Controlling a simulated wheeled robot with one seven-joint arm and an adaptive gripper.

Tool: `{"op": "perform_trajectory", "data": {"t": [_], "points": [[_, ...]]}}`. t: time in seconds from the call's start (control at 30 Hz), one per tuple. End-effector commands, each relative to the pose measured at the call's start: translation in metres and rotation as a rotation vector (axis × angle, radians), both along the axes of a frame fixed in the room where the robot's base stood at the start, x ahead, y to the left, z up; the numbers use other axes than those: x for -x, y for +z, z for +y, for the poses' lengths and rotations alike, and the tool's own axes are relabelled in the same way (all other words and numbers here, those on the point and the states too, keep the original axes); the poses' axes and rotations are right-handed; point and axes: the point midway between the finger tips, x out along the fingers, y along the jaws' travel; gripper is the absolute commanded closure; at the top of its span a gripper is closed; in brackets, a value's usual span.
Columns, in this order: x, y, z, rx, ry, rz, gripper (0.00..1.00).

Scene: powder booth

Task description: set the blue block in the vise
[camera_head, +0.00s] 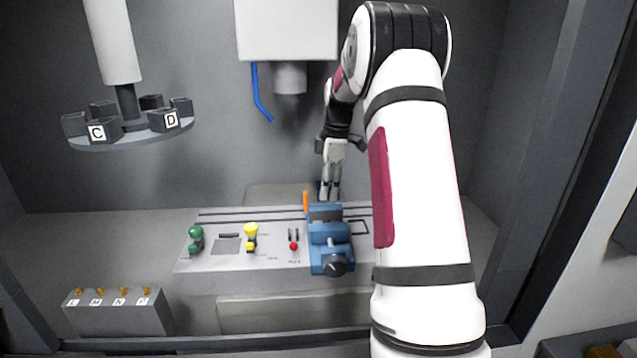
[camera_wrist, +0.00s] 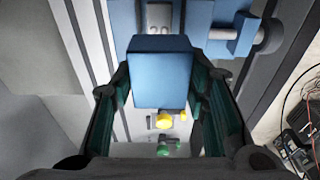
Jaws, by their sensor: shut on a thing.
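The blue block (camera_wrist: 161,68) is between the two fingers of my gripper (camera_wrist: 160,88) in the wrist view. The gripper is shut on it. In the head view my gripper (camera_head: 330,194) points down just behind the blue vise (camera_head: 329,243); the block cannot be made out clearly there. The vise stands on the grey bench panel, with a dark round knob at its front. Blue parts of the vise (camera_wrist: 228,42) also show beyond the block at the top of the wrist view. Whether block and vise touch cannot be told.
An orange upright piece (camera_head: 306,201) stands at the vise's left rear. Green (camera_head: 195,240), yellow (camera_head: 251,236) and red (camera_head: 293,245) controls sit left on the panel. A lettered carousel (camera_head: 130,137) hangs upper left; a lettered block with several pegs (camera_head: 116,312) is front left.

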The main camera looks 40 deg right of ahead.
Motion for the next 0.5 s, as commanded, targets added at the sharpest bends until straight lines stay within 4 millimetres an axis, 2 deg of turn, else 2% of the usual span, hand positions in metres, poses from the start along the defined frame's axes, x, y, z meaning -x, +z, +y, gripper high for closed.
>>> {"op": "perform_trajectory", "data": {"t": [0.5], "points": [[-0.001, -0.031, 0.000, -0.001, -0.001, -0.001, 0.97]]}}
